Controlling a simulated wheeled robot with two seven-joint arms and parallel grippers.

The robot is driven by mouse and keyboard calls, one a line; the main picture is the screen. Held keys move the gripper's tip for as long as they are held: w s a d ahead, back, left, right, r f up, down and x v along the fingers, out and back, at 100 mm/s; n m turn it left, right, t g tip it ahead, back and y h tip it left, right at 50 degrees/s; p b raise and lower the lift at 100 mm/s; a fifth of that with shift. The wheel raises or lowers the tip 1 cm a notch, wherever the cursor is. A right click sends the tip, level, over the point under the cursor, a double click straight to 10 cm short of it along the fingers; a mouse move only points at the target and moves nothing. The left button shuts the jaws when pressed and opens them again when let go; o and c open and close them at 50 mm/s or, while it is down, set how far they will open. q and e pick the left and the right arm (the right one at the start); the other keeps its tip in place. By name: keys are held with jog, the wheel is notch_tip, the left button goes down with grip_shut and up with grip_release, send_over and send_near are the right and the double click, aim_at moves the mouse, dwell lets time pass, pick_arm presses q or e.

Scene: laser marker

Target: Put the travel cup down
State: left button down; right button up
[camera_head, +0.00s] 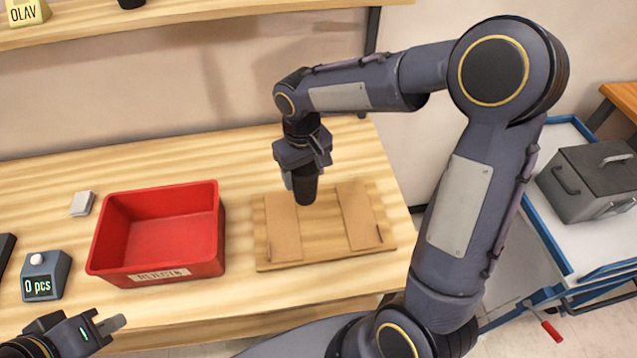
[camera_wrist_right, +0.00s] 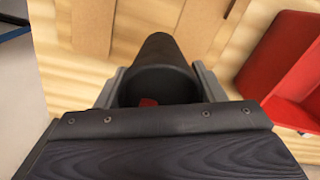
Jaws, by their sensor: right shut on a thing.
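The black travel cup (camera_head: 306,190) is in my right gripper (camera_head: 303,176), upright or nearly so, over the wooden board (camera_head: 322,238) between its two tan strips. The right gripper's fingers (camera_wrist_right: 160,88) close on both sides of the cup (camera_wrist_right: 160,50) in the right wrist view. I cannot tell whether the cup's base touches the board. Something small and red shows inside the cup in the wrist view. My left gripper (camera_head: 112,325) is at the lower left of the head view, away from the cup; its jaw opening is unclear.
A red bin (camera_head: 118,232) stands left of the board. A counter reading "0 pcs" (camera_head: 45,275) and a small white block (camera_head: 82,203) are farther left. The bench's right edge is close to the board. A blue trolley (camera_head: 548,225) with a grey box (camera_head: 590,180) stands beyond it.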

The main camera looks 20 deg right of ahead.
jog(key=shift+w+d+f+p, duration=0.1)
jog(key=shift+d+f, duration=0.5)
jog(key=shift+f, duration=0.65)
jog(key=shift+w+d+f+p, duration=0.1)
jog(key=shift+d+f, duration=0.45)
jog(key=shift+f, duration=0.75)
jog(key=shift+w+d+f+p, duration=0.1)
jog(key=shift+d+f, duration=0.5)
jog(key=shift+f, duration=0.65)
jog(key=shift+f, duration=0.2)
jog(key=o, duration=0.7)
jog(key=shift+r, duration=0.1)
jog(key=shift+c, duration=0.2)
jog(key=shift+r, duration=0.1)
